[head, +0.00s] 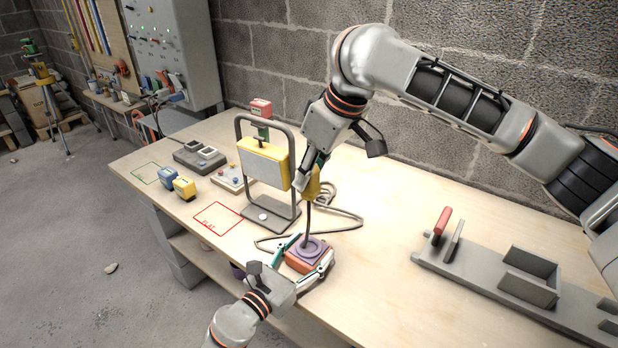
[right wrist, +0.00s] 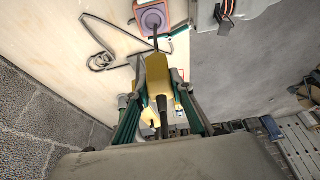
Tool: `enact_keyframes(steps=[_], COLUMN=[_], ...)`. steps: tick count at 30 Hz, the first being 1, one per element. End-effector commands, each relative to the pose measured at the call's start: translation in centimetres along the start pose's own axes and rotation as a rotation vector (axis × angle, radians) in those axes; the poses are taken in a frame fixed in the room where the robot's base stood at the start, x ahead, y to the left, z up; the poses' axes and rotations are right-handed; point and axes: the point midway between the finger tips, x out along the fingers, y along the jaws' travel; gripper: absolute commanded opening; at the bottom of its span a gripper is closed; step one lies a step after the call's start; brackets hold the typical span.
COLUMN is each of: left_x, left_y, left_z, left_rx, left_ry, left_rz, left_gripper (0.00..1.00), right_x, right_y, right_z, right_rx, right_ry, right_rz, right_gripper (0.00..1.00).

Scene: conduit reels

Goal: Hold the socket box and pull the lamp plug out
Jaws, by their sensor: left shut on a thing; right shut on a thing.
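The socket box (head: 306,262), orange-red with a purple round socket on top, sits near the table's front edge. My left gripper (head: 309,257) is shut on it, one finger on each side. The yellow plug (head: 313,184) is upright above the box, with a dark thin rod running down from it to the socket. My right gripper (head: 311,172) is shut on the plug from above. In the right wrist view the plug (right wrist: 158,72) is between the fingers, and the socket box (right wrist: 152,17) lies beyond it. I cannot tell whether the rod's tip is inside the socket.
A yellow work lamp (head: 264,163) on a grey frame stands just left of the plug. A grey cable (head: 345,222) loops on the table behind the box. A grey fixture (head: 500,283) with a red handle lies at right. Small blue and yellow blocks (head: 184,187) sit at left.

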Motion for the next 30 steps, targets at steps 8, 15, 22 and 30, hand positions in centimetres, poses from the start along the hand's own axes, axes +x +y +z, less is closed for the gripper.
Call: enact_keyframes(steps=[8,15,22,30], left_x=[0.0,0.0,0.0,0.0], left_y=[0.0,0.0,0.0,0.0], left_z=[0.0,0.0,0.0,0.0], left_rx=[0.0,-0.001,-0.001,0.0], left_ry=[0.0,0.0,0.0,0.0], left_rz=[0.0,0.0,0.0,0.0], left_gripper=[0.33,0.33,0.33,0.8], right_x=[-1.5,-2.6,-2.9,-2.9], right_y=[0.0,0.0,0.0,0.0], right_z=[-0.6,-1.1,-1.2,-1.2], right_rx=[0.0,0.001,0.001,0.0], right_ry=[0.001,0.001,0.001,0.001], right_rz=[0.002,0.001,0.001,0.001], right_gripper=[0.02,0.02,0.02,0.02])
